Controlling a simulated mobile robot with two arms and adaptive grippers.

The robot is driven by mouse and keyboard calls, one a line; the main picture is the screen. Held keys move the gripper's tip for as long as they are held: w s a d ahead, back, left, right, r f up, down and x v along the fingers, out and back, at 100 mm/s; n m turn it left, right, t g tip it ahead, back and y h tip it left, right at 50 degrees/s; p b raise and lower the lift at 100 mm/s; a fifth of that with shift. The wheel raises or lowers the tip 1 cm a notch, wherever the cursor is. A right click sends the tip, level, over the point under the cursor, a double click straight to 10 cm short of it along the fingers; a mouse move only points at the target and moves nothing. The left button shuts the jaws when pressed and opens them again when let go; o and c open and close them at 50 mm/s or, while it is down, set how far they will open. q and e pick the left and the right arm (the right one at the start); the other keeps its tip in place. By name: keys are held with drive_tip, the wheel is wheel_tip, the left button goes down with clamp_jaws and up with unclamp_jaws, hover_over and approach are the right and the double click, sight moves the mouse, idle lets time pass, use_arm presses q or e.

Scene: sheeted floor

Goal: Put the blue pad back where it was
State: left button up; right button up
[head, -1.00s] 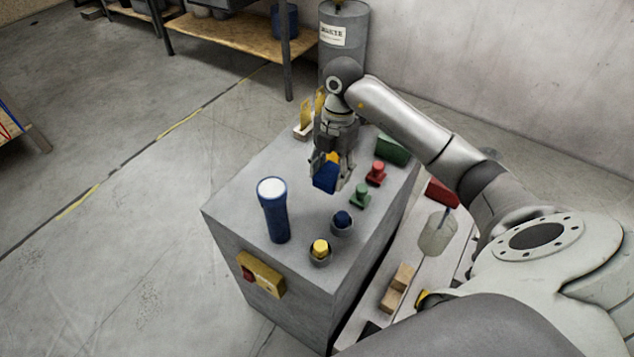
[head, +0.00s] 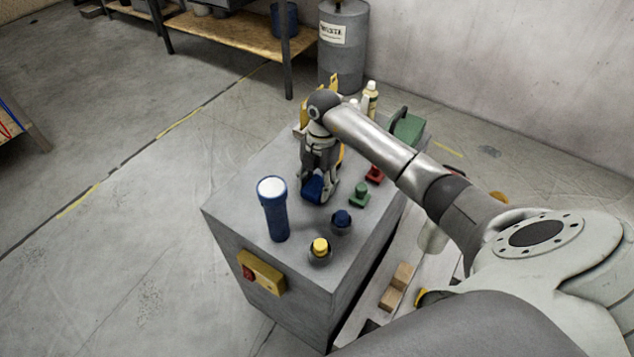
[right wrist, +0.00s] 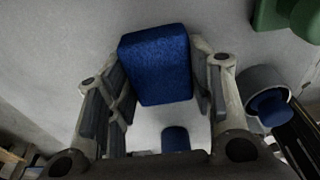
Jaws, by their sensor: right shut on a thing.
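The blue pad (head: 313,189) is between the fingers of my right gripper (head: 319,193), low over the grey cabinet top (head: 250,180). In the right wrist view the pad (right wrist: 158,65) shows as a blue block, with the fingers of my right gripper (right wrist: 160,98) on either side of it. I cannot tell whether its underside touches the cabinet top. To its right stand a green stamp-like piece (head: 360,194) and a red one (head: 374,174), partly hidden by my arm. My left gripper is not in view.
A blue flashlight (head: 275,215) stands upright at the front left. Cups hold a blue-topped piece (head: 342,221) and a yellow-topped piece (head: 320,248). A green box (head: 408,129) and a bottle (head: 370,98) are behind my arm. The left part of the top is clear.

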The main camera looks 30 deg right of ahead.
sight(320, 181)
drive_tip(key=o, duration=1)
drive_tip(key=shift+f, duration=0.1)
drive_tip(key=r, duration=0.4)
drive_tip(key=d+r, duration=0.1)
drive_tip(key=r, duration=0.7)
drive_tip(key=shift+w+d+r+b, duration=0.1)
drive_tip(key=shift+w+d+b, duration=0.1)
drive_tip(key=shift+w+b, duration=0.15)
